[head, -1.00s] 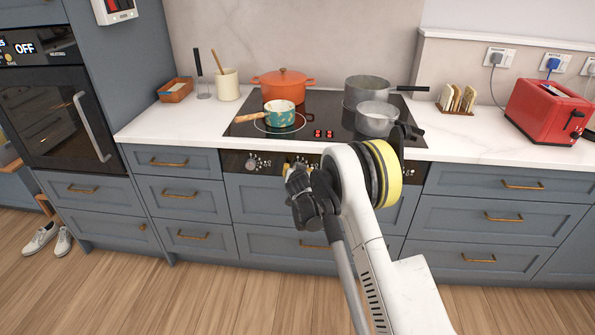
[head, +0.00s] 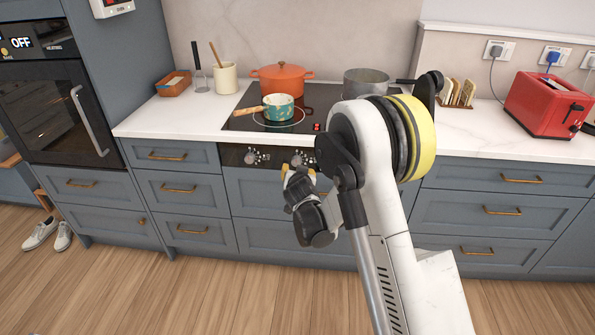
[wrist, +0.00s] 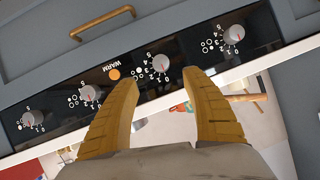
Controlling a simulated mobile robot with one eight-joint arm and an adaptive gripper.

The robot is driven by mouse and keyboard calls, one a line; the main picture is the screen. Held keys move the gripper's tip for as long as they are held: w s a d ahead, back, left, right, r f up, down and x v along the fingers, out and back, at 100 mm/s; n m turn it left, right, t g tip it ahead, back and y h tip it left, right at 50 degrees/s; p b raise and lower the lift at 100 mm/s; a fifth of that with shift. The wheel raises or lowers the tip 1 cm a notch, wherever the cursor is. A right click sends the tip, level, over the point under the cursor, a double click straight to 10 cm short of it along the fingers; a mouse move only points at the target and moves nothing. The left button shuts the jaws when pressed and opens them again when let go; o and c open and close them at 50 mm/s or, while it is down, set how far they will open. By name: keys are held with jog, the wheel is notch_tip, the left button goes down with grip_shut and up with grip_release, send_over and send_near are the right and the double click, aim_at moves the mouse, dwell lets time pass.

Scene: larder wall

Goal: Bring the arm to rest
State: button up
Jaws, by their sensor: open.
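My arm is raised in front of the stove in the head view, its white links covering part of the hob's right side. My gripper (wrist: 163,110) shows in the wrist view with its two yellow fingers apart and nothing between them. In the head view my gripper (head: 288,172) is small, beside the arm and in front of the knob panel (head: 270,158). The panel's several knobs (wrist: 160,63) lie beyond the fingertips in the wrist view. I cannot tell the exact gap between fingertips and panel.
On the hob (head: 240,122) stand a teal pan (head: 279,107), an orange pot (head: 282,77) and a grey pot (head: 366,82). A red toaster (head: 546,103) and toast rack (head: 457,93) stand right. Drawers (head: 180,188) are shut below. Shoes (head: 42,233) lie on the floor left.

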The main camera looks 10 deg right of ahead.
jog(key=s+d+r+n+g, duration=0.2)
jog(key=s+d+r+g, duration=0.1)
jog(key=s+r, duration=1.4)
jog(key=s+a+f+n+g+y, duration=0.1)
jog(key=s+f+n+g+y, duration=0.1)
jog(key=s, duration=2.4)
jog(key=shift+f+n+g, duration=0.2)
jog(key=shift+n+g, duration=0.1)
jog(key=shift+g, duration=0.2)
jog(key=shift+a, duration=0.1)
